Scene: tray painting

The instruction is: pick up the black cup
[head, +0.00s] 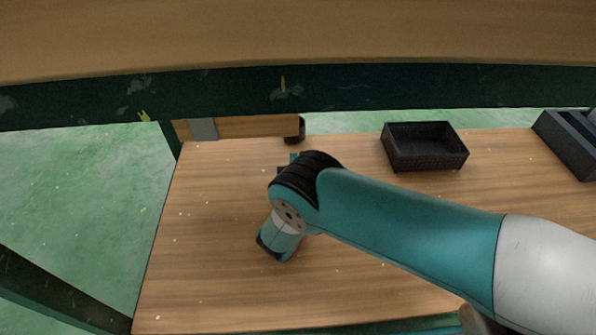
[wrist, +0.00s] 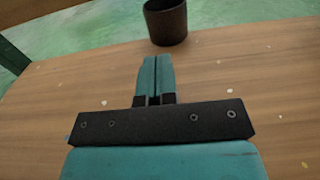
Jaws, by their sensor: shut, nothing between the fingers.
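The black cup (wrist: 166,24) stands upright near the far edge of the wooden table in the wrist view, its top cut by the frame edge. In the head view, a dark shape that looks like the cup (head: 301,128) shows at the table's back edge, beyond my arm. My gripper (wrist: 151,60) has its two teal fingers together, with nothing between them. The fingers point toward the cup, and the tips appear short of it and apart from it. In the head view my arm hides most of the gripper.
A black mesh basket (head: 425,163) stands at the back right of the wooden table (head: 205,260). A dark slotted tray (head: 570,145) is at the far right. A green beam (head: 330,92) crosses above the table. The table's left side is clear, apart from small paint specks.

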